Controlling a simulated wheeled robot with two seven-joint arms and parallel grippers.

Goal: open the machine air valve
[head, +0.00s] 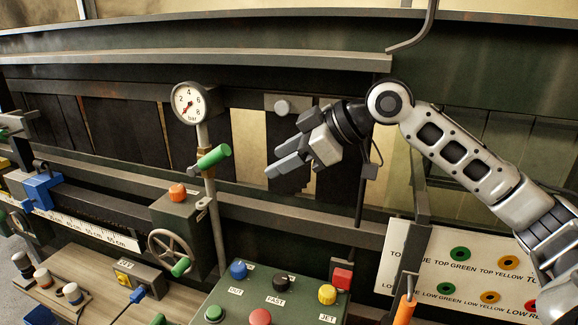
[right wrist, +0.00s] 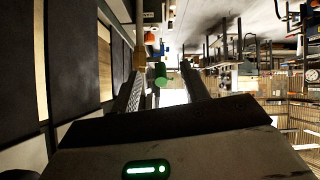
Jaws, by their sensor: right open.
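The air valve's green lever (head: 213,156) sticks out up and to the right from a grey upright pipe (head: 208,190), below a round pressure gauge marked in bar (head: 189,103). My right gripper (head: 276,161) is to the right of the lever, with its fingers pointing left toward it. It is open and empty, with a clear gap to the lever. In the right wrist view the green lever (right wrist: 160,73) shows between the two fingers, beyond their tips. I take this lever for the machine air valve; no label on it can be read. My left gripper is not in view.
A dark green box with a grey handwheel (head: 172,252) stands left of the pipe. A button panel (head: 270,300) with coloured knobs is below my gripper. A label board (head: 465,275) is at the right. Dark beams run behind.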

